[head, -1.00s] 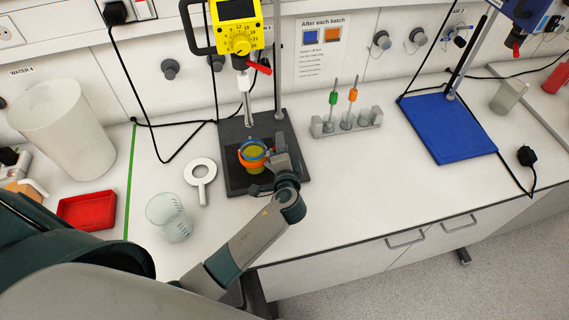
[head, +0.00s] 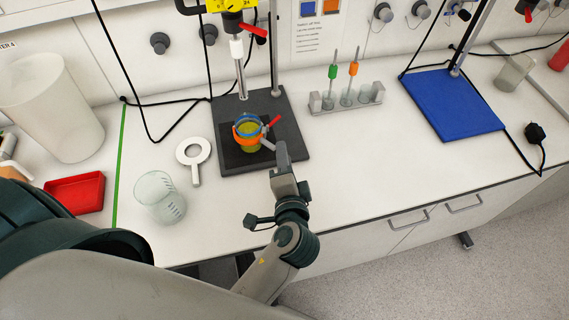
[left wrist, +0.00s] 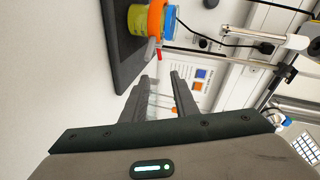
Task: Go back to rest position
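My left gripper (head: 282,155) is over the bench near its front edge, just right of the dark stand base. In the left wrist view its two fingers (left wrist: 166,92) are apart with nothing between them, so it is open and empty. A cup of yellow-green content (head: 249,133) with a blue rim and an orange band stands upright on the stand base, apart from the gripper. A red-tipped lever sticks out on its right. The cup also shows at the top of the left wrist view (left wrist: 138,20). My right gripper is not in view.
The dark stand base (head: 290,152) holds a rod and a yellow mixer (head: 232,5) above the cup. A glass beaker (head: 160,198), a white ring tool (head: 194,152) and a red tray (head: 75,193) lie left. A grey rack (head: 345,108) and blue plate (head: 452,115) are behind right.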

